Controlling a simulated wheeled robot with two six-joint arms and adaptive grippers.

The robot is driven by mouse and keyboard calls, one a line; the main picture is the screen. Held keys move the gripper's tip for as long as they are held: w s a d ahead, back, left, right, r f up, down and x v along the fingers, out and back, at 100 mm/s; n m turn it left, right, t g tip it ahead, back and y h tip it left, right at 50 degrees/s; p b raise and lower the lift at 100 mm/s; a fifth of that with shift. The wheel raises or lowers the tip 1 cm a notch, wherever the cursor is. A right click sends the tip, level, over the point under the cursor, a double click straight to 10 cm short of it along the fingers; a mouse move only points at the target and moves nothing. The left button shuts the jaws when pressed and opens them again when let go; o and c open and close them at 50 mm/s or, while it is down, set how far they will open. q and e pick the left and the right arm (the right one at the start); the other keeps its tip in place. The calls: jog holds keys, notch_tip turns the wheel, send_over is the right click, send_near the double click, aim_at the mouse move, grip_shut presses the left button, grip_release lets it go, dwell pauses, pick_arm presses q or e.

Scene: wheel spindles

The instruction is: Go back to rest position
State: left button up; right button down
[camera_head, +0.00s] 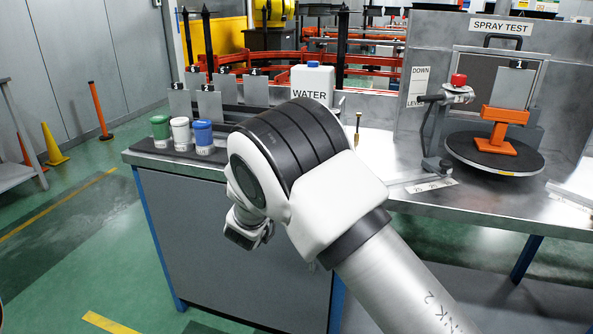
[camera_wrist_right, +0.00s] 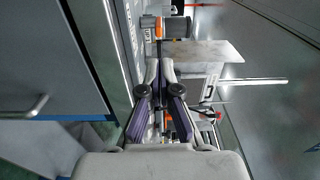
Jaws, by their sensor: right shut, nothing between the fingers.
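My right arm (camera_head: 330,180) comes in from the lower right of the head view and bends in front of the workbench. A grey and orange part (camera_wrist_right: 168,27) and a pale flat plate (camera_wrist_right: 208,53) show beyond the fingertips. My left gripper is in neither view.
The steel workbench (camera_head: 395,165) holds green (camera_head: 159,129), white (camera_head: 180,131) and blue (camera_head: 203,135) cups, a white WATER container (camera_head: 312,84) and several grey plates. On the right, an orange stand (camera_head: 499,131) holding a plate (camera_head: 513,86) sits on a round turntable (camera_head: 495,157). The floor at left is mostly clear.

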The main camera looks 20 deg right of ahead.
jog(key=shift+w+f, duration=0.1)
dwell(0.3)
